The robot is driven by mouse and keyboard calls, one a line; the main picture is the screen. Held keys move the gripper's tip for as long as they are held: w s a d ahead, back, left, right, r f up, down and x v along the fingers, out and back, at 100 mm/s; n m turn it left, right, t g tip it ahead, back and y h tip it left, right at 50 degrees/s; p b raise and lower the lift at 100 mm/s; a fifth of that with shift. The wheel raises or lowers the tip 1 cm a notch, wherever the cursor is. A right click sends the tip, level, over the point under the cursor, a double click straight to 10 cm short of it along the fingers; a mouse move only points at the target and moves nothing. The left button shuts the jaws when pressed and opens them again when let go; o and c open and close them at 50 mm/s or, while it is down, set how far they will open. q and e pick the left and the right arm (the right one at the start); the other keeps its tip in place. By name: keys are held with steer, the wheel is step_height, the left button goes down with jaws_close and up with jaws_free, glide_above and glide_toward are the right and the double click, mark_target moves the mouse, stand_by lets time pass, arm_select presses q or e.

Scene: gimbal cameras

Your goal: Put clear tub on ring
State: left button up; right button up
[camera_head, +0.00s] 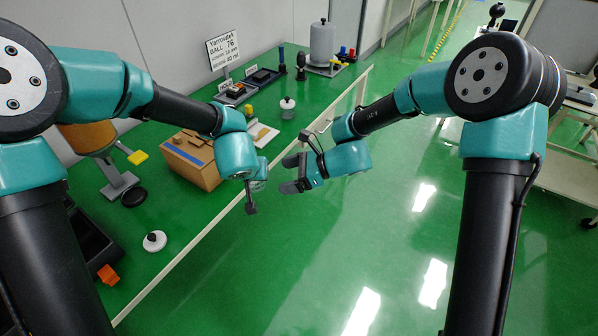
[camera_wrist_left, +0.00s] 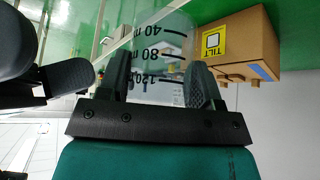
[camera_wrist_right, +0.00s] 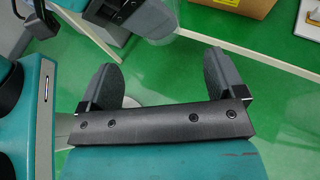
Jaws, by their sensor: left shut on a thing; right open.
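The clear tub (camera_wrist_left: 150,52) shows in the left wrist view with dark volume marks on its see-through wall. My left gripper (camera_wrist_left: 160,85) is shut on it, one finger on each side. In the head view, my left gripper (camera_head: 252,196) holds it near the front edge of the green bench, where the tub is hard to make out. My right gripper (camera_head: 288,173) is open and empty, a little to the right of the left one. It also shows open in the right wrist view (camera_wrist_right: 158,78). I cannot clearly make out the ring.
A cardboard box (camera_head: 192,162) stands on the bench (camera_head: 185,215) left of my left gripper. A white round item (camera_head: 154,241) and black disc (camera_head: 133,197) lie nearer. A small white bottle (camera_head: 287,108), sign (camera_head: 224,49) and grey tank (camera_head: 322,42) stand farther back. Open floor lies right.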

steer(key=x, duration=0.8)
steer(key=c, duration=1.1)
arm_select(q)
steer(key=o, duration=1.1)
steer(key=shift+o, duration=0.2)
steer(key=shift+s+r, duration=0.1)
steer(key=v, duration=1.1)
steer(key=shift+s+r, duration=0.15)
steer(key=shift+r, duration=0.2)
steer(key=shift+a, duration=0.15)
